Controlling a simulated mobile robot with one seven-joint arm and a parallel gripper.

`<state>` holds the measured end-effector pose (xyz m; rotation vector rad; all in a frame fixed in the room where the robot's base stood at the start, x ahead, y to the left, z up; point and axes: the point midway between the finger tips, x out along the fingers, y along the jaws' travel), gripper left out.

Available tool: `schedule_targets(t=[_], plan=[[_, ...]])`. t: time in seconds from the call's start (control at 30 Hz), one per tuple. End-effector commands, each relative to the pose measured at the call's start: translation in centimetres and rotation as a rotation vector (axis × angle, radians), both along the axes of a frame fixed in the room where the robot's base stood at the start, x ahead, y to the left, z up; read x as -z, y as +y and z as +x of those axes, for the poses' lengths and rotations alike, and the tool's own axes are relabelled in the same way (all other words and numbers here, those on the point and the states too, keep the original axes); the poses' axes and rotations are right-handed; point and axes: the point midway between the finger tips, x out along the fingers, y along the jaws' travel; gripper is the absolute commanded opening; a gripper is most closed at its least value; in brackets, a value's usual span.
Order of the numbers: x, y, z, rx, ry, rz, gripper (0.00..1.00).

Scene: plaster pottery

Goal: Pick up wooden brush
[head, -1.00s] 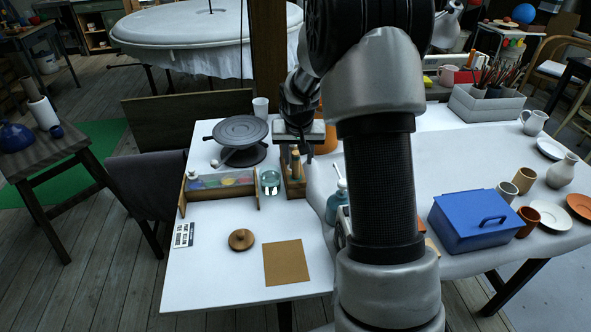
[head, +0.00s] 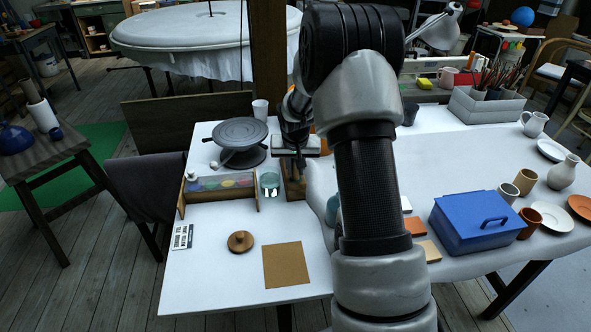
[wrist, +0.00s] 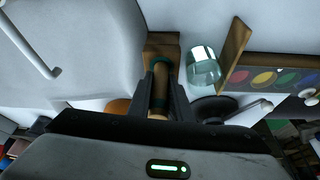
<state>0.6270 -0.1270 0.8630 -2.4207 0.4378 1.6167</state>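A wooden handle with green bands, apparently the wooden brush (wrist: 160,82), shows between the two fingers of my gripper (wrist: 162,92) in the wrist view. The fingers flank it closely; whether they press on it I cannot tell. A wooden block or holder (wrist: 161,42) lies just beyond the handle. The brush's bristles cannot be made out.
A glass jar (head: 269,181) stands close left of the holder, beside a wooden paint rack (head: 219,187). A grey turntable (head: 240,132) is behind. A blue-green bottle (head: 332,208) stands to the right, partly behind my arm. A round wooden lid (head: 240,241) and brown square (head: 288,264) lie in front.

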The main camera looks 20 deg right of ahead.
Motion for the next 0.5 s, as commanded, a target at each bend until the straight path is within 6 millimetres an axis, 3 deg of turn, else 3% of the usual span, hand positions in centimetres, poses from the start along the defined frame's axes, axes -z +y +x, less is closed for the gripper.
schedule_targets(t=[0.07,0.33,0.5], plan=[[0.0,0.0,0.0,0.0,0.0,0.0,0.0],[-0.2,0.0,0.0,0.0,0.0,0.0,0.0],[-2.3,0.0,0.1,0.001,-0.004,0.0,0.0]])
